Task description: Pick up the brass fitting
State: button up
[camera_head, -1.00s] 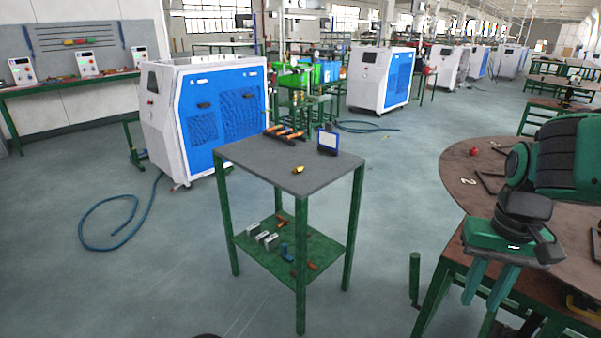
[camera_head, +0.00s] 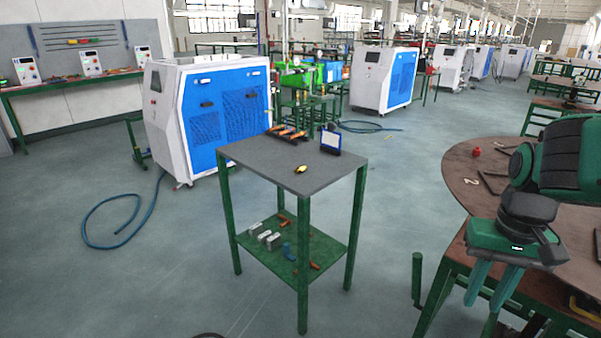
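A small yellow, brass-coloured piece with a dark end (camera_head: 301,169), which looks like the brass fitting, lies on the grey top of a small green-legged table (camera_head: 255,165). It is too small to make out its shape. My gripper (camera_head: 487,298) is at the right, with its two green fingers pointing down and a gap between them. It is open and empty, well to the right of the small table and in front of the round brown table.
A blue-and-white sign (camera_head: 330,142) and a rack of orange-handled tools (camera_head: 287,133) stand on the small table's back edge. Its lower shelf (camera_head: 325,248) holds several small parts. The round brown table (camera_head: 460,168) is at the right. A blue hose (camera_head: 100,246) lies on the floor at left.

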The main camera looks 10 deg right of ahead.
aim_at(299, 169)
jog(key=z, duration=2.05)
jog(key=k, duration=0.6)
jog(key=u, duration=1.45)
jog(key=i, duration=1.15)
